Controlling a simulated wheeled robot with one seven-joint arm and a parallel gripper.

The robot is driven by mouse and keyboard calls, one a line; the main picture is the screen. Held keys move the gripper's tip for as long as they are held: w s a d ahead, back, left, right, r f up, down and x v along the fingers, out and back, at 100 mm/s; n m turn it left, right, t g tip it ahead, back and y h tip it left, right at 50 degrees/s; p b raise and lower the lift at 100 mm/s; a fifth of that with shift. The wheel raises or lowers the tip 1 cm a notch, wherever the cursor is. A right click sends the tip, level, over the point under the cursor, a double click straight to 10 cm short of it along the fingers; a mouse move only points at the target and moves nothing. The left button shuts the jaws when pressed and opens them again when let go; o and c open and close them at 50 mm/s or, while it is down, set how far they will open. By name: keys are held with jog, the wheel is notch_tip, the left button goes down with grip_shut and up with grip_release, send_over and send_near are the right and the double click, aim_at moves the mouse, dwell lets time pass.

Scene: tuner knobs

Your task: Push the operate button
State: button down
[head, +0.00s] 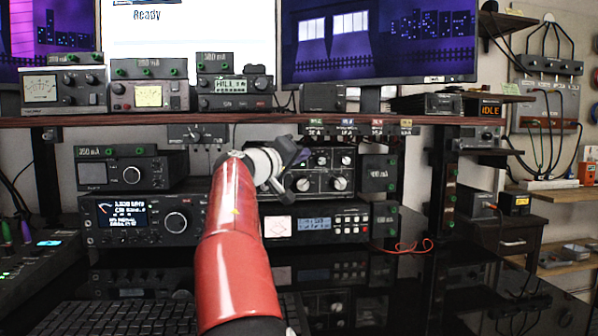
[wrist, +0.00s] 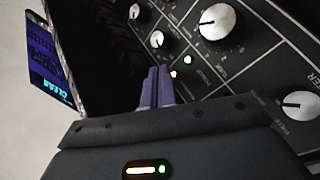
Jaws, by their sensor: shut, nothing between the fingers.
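The black tuner panel (head: 330,184) with white-capped knobs stands on the desk's middle stack in the head view. The same panel fills the upper right of the wrist view (wrist: 245,60), tilted. I cannot pick out the operate button; my fingers may hide it. In the head view my gripper (head: 298,160) is in front of the panel's left part.
Large knobs (wrist: 217,22) and (wrist: 299,105) stick out near my gripper. A small screen reading "CLEAR" (wrist: 50,62) is at the left of the wrist view. A radio with display and buttons (head: 315,226) sits below the panel. A shelf (head: 150,120) runs above. An orange "IDLE" display (head: 490,111) is at right.

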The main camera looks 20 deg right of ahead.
jog(key=s+b, duration=0.1)
jog(key=s, duration=0.1)
jog(key=s+a+b, duration=0.1)
jog(key=b, duration=0.1)
jog(key=s+b, duration=0.2)
jog(key=shift+s+a, duration=0.3)
